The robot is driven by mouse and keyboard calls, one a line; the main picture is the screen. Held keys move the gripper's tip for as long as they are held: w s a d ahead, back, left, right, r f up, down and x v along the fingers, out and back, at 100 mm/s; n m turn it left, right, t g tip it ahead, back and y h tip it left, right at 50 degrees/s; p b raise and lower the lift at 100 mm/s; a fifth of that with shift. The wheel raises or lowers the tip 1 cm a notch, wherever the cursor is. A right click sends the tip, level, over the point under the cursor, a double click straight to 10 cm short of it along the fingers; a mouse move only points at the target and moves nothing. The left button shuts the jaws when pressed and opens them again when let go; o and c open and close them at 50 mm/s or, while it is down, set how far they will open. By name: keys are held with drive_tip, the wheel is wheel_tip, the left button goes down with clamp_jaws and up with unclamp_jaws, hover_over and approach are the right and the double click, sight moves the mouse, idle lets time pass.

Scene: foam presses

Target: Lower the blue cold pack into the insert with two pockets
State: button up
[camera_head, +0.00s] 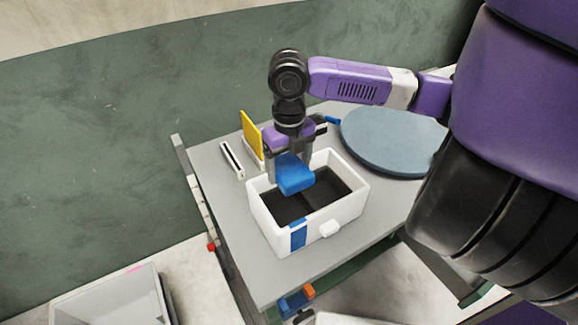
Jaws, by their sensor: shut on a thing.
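My gripper (291,158) points down and is shut on the blue cold pack (295,176). The pack hangs tilted over the far part of a white box (260,222). Inside the box is a dark insert (318,204) with two pockets, split by a thin divider. The pack covers the far part of the insert, and I cannot tell if it touches anything.
A yellow panel (251,134) stands upright behind the box, beside a narrow white slotted piece (231,160). A round blue-grey disc (390,142) lies right of the box. The grey table (243,264) is clear at front left. A grey bin (112,305) stands on the floor.

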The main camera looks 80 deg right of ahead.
sight(289, 177)
drive_tip(key=shift+w+d+f, duration=0.1)
drive_tip(key=shift+f, duration=0.05)
drive_tip(key=shift+f+b, duration=5)
drive_tip(key=shift+f, duration=0.65)
drive_tip(key=o, duration=1.7)
drive_tip(key=shift+o, duration=0.2)
wheel_tip(289, 177, up, 8)
drive_tip(key=shift+f, duration=0.1)
